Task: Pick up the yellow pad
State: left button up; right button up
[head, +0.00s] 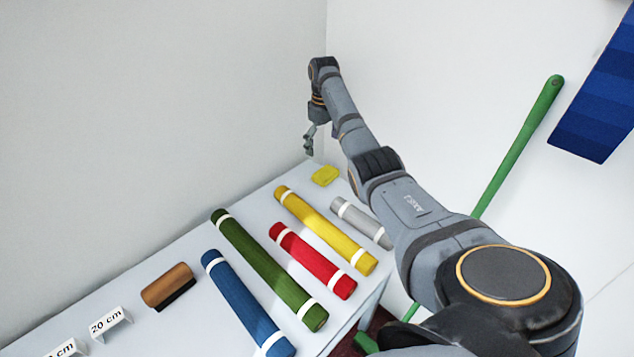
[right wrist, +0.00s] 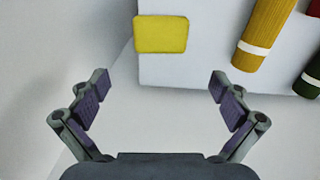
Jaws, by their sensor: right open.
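The yellow pad (head: 325,176) lies flat near the far corner of the white counter, beyond the end of the yellow roll. It also shows in the right wrist view (right wrist: 161,34), at the top and close to the counter's edge. My right gripper (head: 308,150) is above and a little to the left of the pad in the head view. In the right wrist view its two fingers (right wrist: 160,98) are spread wide and empty, with the pad ahead of the gap between them. My left gripper is not in view.
On the counter (head: 190,254), a yellow roll (head: 325,230) and a grey roll (head: 362,223) lie nearest the pad. Red (head: 312,260), green (head: 268,268) and blue (head: 245,302) rolls lie nearer. A brown brush-like block (head: 168,286) is farther left. A wall stands behind the counter.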

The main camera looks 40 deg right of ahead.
aim_at(325, 171)
jog(key=shift+s+f, duration=0.3)
jog(key=shift+s, duration=0.2)
jog(key=f, duration=0.3)
jog(key=shift+w+f+p, duration=0.25)
jog(key=shift+f+p, duration=0.15)
jog(key=shift+s+f, duration=0.1)
jog(key=shift+f, duration=0.1)
notch_tip(325, 171, down, 5)
jog(key=shift+s+r+p, duration=0.1)
jog(key=shift+p, duration=0.3)
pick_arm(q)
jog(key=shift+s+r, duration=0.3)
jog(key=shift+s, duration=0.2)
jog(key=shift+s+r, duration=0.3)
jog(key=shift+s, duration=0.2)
pick_arm(e)
jog(key=shift+c, duration=0.4)
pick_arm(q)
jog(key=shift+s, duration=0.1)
pick_arm(e)
jog(key=c, duration=0.7)
